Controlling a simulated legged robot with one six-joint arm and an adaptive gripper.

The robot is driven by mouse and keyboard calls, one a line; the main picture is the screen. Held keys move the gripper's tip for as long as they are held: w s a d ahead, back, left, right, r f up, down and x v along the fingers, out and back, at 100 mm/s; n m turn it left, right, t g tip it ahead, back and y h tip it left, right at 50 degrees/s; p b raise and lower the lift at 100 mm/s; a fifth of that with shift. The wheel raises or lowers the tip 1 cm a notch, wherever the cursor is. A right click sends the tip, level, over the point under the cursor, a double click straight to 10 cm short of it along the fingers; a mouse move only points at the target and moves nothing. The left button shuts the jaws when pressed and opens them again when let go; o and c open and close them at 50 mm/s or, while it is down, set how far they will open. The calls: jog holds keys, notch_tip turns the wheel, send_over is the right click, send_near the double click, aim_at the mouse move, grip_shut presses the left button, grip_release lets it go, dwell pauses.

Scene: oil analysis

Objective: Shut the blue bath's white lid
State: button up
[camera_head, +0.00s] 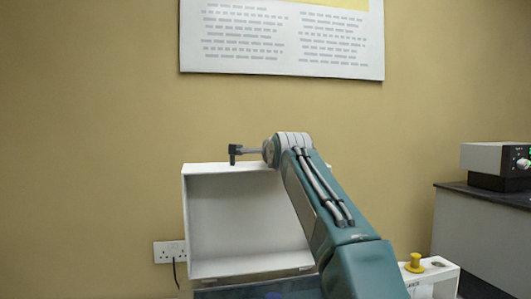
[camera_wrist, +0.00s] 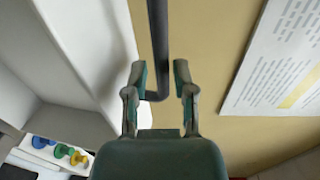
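The white lid (camera_head: 235,215) stands raised against the wall, its hollow inner side facing the head camera; it fills the left of the wrist view (camera_wrist: 85,40). A dark bar handle (camera_wrist: 157,35) runs along its top edge; its left end (camera_head: 232,153) shows in the head view, while my arm hides the rest. My gripper (camera_wrist: 160,78) is open, with the bar between its fingers and a visible gap on the right side. Contact on the left is unclear. Only a dark bluish strip of the bath (camera_head: 255,291) shows below the lid.
A white unit with a yellow knob (camera_head: 414,262) stands right of the lid; green and blue knobs show beside it in the wrist view. A grey cabinet (camera_head: 480,235) bears a device (camera_head: 490,165) farther right. A wall poster (camera_head: 280,40) hangs above.

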jog(key=a, duration=0.1)
jog(key=w+a, duration=0.1)
jog(key=a, duration=0.1)
jog(key=shift+w+f, duration=0.15)
jog(key=shift+w, duration=0.15)
jog(key=shift+d, duration=0.95)
grip_shut()
jog(key=shift+a, duration=0.2)
jog(key=shift+s, duration=0.15)
